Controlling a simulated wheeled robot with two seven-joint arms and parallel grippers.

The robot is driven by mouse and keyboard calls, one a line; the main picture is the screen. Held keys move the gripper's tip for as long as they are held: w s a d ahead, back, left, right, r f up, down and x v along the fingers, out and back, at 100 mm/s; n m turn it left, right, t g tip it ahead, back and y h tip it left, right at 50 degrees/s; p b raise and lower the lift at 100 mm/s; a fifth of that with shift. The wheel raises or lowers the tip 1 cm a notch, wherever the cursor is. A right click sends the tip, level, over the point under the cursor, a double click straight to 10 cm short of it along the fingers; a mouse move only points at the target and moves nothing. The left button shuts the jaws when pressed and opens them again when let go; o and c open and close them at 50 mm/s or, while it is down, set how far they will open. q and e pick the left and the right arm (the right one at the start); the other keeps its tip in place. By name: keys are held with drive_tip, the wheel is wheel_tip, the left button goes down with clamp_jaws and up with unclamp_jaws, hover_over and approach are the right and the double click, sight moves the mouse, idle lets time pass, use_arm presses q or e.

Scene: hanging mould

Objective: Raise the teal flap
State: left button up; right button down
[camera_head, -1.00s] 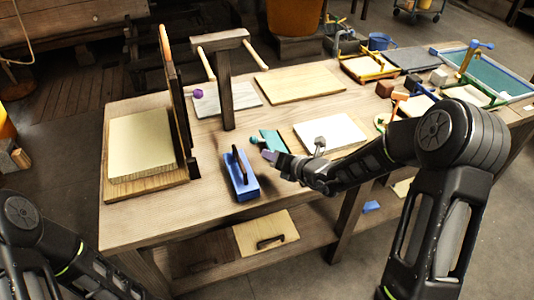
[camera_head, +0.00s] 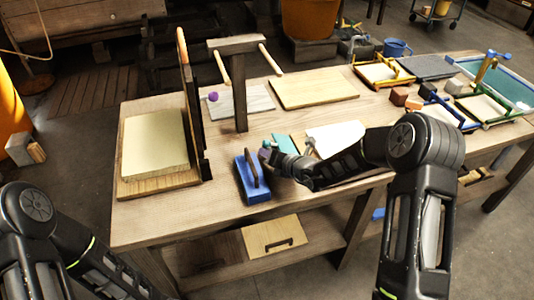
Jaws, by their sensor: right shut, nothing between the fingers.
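The teal flap (camera_head: 284,142) is a small flat teal piece on the workbench, just behind my right gripper. It looks low against the bench top, and its near part is hidden by the gripper. A small teal knob shows at its left end, close to the fingertips. My right gripper (camera_head: 266,152) is shut and empty, with its tip at the near left side of the flap. I cannot tell whether it touches the flap. My left arm shows at the lower left, but its gripper is out of view.
A blue block with a dark upright handle (camera_head: 252,178) stands just left of my right gripper. A white board (camera_head: 337,137) lies behind my forearm. A dark upright panel (camera_head: 190,100) and a wooden T-post (camera_head: 240,90) stand behind left. The bench front (camera_head: 165,220) is clear.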

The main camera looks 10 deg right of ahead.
sight(267, 143)
drive_tip(key=shift+r, duration=0.15)
drive_tip(key=shift+d+r+m+t+y+p, duration=0.15)
drive_tip(key=shift+d+r+m+y+p, duration=0.3)
drive_tip(key=shift+r, duration=0.25)
drive_tip(key=shift+d+r+m+t+y+p, duration=0.15)
drive_tip(key=shift+d+r+m+y+p, duration=0.2)
drive_tip(key=shift+r+m+p, duration=0.25)
drive_tip(key=shift+d+r+m+y, duration=0.5)
drive_tip(key=shift+r+m, duration=0.05)
drive_tip(key=shift+r, duration=0.15)
drive_tip(key=d+r+m, duration=0.1)
drive_tip(key=d+r+m+t+y+p, duration=0.1)
drive_tip(key=shift+w+d+m, duration=0.15)
drive_tip(key=shift+d+m, duration=0.1)
drive_tip(key=shift+m, duration=0.05)
drive_tip(key=d+m, duration=0.1)
drive_tip(key=d+r+m+t+y, duration=0.1)
drive_tip(key=shift+w+d+m+t+y, duration=0.1)
drive_tip(key=shift+d+m+t+y, duration=0.2)
drive_tip(key=shift+d+m, duration=0.1)
drive_tip(key=shift+d+r, duration=0.2)
drive_tip(key=shift+d, duration=0.5)
drive_tip(key=shift+d, duration=0.1)
